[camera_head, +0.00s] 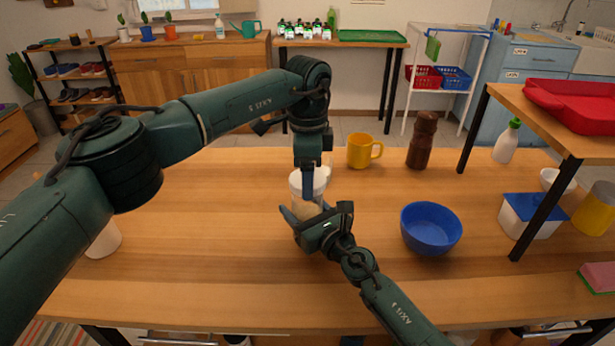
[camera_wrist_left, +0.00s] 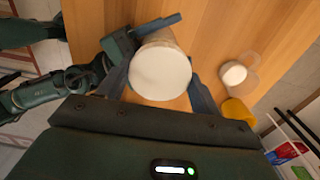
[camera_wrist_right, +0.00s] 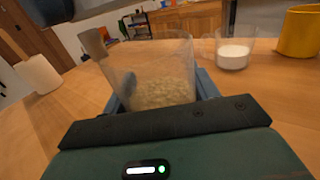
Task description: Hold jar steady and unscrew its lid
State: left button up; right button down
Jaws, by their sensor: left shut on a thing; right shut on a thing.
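A clear jar (camera_wrist_right: 152,85) with pale grains inside stands on the table in the right wrist view. Its white round lid (camera_wrist_left: 160,73) faces the camera in the left wrist view. My left gripper (camera_head: 307,192) comes down from above with its fingers on opposite sides of the lid, shut on it. My right gripper (camera_head: 315,218) reaches in low from the front, and its fingers are shut around the jar's body. In the head view the jar (camera_head: 297,186) is partly hidden by both grippers.
A clear cup with white contents (camera_wrist_right: 233,55) stands close behind the jar. A yellow mug (camera_head: 360,151), brown pepper mill (camera_head: 422,140) and blue bowl (camera_head: 431,228) stand to the right. A raised shelf (camera_head: 550,125) borders the right.

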dwell(0.3)
pick_arm(q)
jog(key=shift+r, duration=2.05)
pick_arm(e)
jog(key=shift+c, duration=1.8)
grip_release()
